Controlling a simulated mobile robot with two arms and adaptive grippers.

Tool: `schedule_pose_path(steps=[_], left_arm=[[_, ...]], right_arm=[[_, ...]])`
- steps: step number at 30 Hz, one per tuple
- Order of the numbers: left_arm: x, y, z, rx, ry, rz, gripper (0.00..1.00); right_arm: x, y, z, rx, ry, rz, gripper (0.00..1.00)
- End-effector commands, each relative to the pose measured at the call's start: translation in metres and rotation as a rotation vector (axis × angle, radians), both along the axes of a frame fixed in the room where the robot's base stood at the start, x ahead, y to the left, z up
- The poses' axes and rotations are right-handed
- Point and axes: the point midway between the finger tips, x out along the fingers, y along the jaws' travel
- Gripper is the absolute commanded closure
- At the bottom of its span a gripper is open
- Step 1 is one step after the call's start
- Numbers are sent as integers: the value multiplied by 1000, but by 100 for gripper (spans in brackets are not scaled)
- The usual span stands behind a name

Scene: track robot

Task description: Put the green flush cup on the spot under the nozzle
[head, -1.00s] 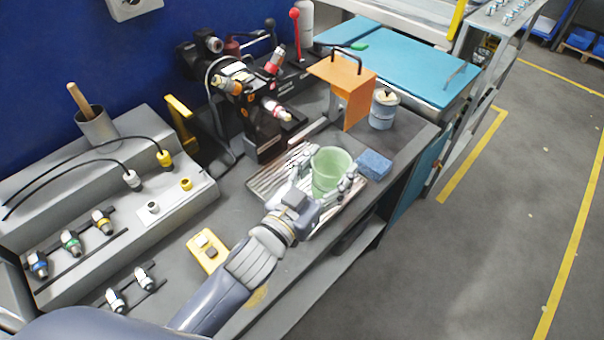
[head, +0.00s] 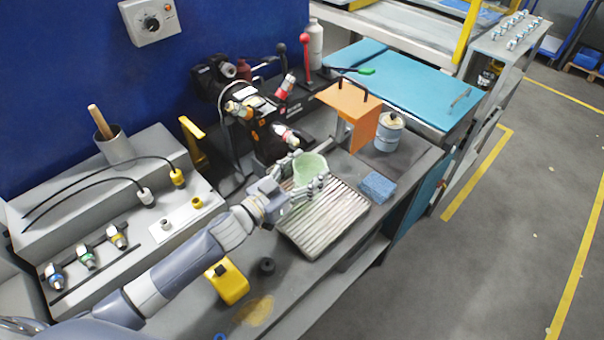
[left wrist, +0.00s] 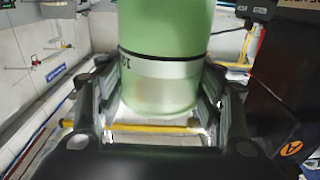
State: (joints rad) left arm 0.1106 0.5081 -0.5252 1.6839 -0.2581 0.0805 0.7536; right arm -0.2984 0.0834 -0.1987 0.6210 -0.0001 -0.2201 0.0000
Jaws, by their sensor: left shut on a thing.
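The green flush cup (head: 311,170) is held in my left gripper (head: 303,186), over the back part of the ribbed metal tray (head: 325,222). In the left wrist view the cup (left wrist: 165,50) stands between the two fingers, with a dark line and a pale band low on its side. The nozzle (head: 287,136) of the black machine (head: 262,125) is just behind and left of the cup in the head view. The spot under the nozzle is hidden by the cup and gripper. I cannot tell whether the cup touches the tray. My right gripper is not in view.
A blue sponge (head: 377,187) lies right of the tray. An orange stand (head: 357,125) and a grey-blue can (head: 389,132) stand behind it. A grey fixture (head: 150,215) with cables is at the left. The tray's front part is bare.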

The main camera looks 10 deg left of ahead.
Motion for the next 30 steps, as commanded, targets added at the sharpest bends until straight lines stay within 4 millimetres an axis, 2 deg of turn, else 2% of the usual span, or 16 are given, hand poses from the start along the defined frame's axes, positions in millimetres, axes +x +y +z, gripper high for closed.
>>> schedule_pose_path(steps=[5, 9, 12, 25, 26, 27, 28, 30], left_arm=[[11, 17, 0, 4, 0, 3, 62], [8, 13, -25, -3, 4, 3, 62], [9, 13, -34, -2, 1, 2, 62], [8, 13, -41, 0, 0, 0, 62], [8, 13, -40, 0, 0, 1, 32], [8, 13, -40, 0, 0, 0, 23], [8, 13, -40, 0, 0, 0, 19], [8, 13, -40, 0, 0, 0, 19]], right_arm=[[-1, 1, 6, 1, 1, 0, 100], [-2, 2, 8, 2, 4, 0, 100], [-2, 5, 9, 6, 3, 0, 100], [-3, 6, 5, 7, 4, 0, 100], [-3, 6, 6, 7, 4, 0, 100], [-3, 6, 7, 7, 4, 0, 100], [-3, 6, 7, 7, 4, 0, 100], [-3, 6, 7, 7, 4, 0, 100]])
